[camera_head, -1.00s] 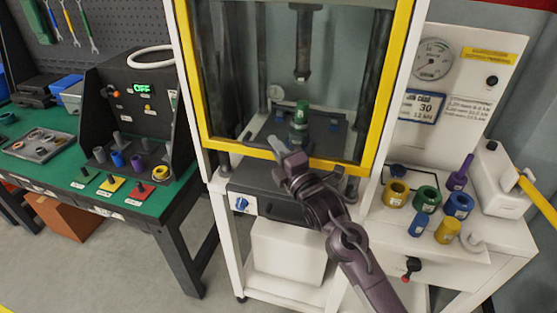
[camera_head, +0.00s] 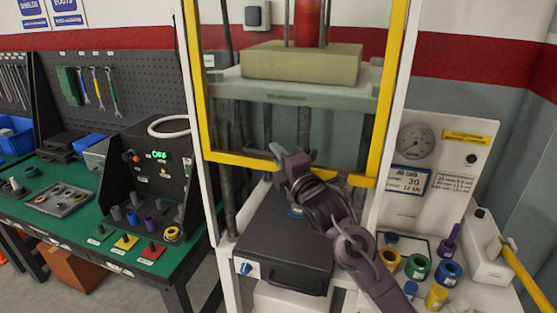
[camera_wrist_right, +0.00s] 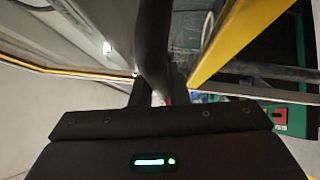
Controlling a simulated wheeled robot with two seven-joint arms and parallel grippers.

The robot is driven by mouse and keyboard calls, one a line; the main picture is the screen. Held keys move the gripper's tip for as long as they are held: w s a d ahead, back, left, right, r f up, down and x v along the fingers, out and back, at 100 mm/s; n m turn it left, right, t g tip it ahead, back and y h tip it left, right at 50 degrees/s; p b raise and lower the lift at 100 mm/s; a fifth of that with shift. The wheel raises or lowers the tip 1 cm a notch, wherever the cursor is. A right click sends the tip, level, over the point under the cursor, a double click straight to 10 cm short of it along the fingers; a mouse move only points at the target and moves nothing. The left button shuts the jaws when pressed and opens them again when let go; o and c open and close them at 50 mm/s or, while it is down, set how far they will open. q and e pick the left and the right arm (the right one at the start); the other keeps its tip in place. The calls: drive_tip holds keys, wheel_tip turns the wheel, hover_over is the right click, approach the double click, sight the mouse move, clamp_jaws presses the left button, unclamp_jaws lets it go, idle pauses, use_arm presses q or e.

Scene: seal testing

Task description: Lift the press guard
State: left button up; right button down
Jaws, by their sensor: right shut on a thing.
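The press guard (camera_head: 246,161) is a clear panel in a yellow frame at the front of the white press (camera_head: 232,258). Its lower bar is raised, with a gap between it and the dark press base (camera_head: 262,240). My right gripper (camera_head: 291,160) is shut at the middle of that lower bar and covers part of it. In the right wrist view, my right gripper's fingers (camera_wrist_right: 157,95) close around a dark bar (camera_wrist_right: 152,45), and a yellow frame bar (camera_wrist_right: 240,38) slants beside it. My left gripper is out of view.
A green workbench (camera_head: 85,218) with a black test box (camera_head: 150,172) reading OFF stands left. On the right, a white shelf holds coloured rings and plugs (camera_head: 418,267) and a gauge panel (camera_head: 415,145). A red-and-cream press head (camera_head: 300,65) shows behind the guard.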

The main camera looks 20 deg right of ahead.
drive_tip(key=c, duration=1.4)
unclamp_jaws()
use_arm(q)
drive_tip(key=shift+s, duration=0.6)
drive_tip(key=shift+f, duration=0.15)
use_arm(e)
drive_tip(key=shift+f, duration=0.15)
